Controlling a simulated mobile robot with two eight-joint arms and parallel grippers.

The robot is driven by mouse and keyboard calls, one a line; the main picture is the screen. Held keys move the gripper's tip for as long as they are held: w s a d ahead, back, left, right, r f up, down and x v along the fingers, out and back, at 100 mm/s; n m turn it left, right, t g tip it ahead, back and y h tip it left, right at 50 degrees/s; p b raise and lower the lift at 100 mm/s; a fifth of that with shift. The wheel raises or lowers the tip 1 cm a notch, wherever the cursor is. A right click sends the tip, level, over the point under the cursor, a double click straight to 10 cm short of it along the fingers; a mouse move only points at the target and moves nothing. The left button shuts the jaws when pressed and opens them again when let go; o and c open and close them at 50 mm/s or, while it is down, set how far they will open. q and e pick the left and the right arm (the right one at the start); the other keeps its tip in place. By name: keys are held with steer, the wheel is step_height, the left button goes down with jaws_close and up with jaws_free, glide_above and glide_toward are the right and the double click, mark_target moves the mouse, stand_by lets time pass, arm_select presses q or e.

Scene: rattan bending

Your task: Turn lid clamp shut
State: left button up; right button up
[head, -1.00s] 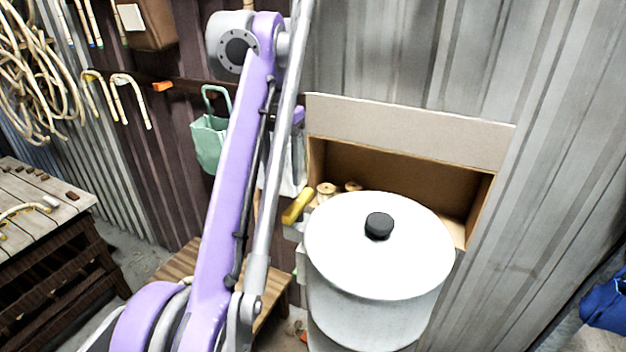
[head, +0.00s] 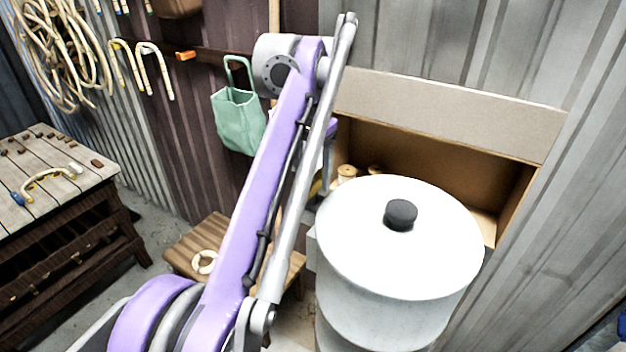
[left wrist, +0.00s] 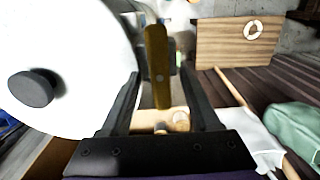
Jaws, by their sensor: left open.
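A white pot with a round white lid (head: 350,240) and black knob (head: 401,214) stands right of my left arm in the head view. The lid (left wrist: 75,30) and knob (left wrist: 33,88) also show at the left of the left wrist view. The yellow clamp handle (left wrist: 157,68) stands between the two dark fingers of my left gripper (left wrist: 160,75), which is open around it; I cannot tell whether a finger touches it. In the head view the handle is mostly hidden behind my purple arm, with a bit of yellow (head: 315,188) showing. My right gripper is out of view.
An open cardboard box (head: 450,115) with wooden spools (head: 347,171) stands behind the pot. A low wooden stool (head: 190,245) holding a pale ring (head: 204,262) is left of my arm. A workbench (head: 50,190) stands far left, and a green bag (head: 238,118) hangs on the wall.

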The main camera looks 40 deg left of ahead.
arm_select(q)
steer(key=shift+f, duration=0.35)
jaws_close()
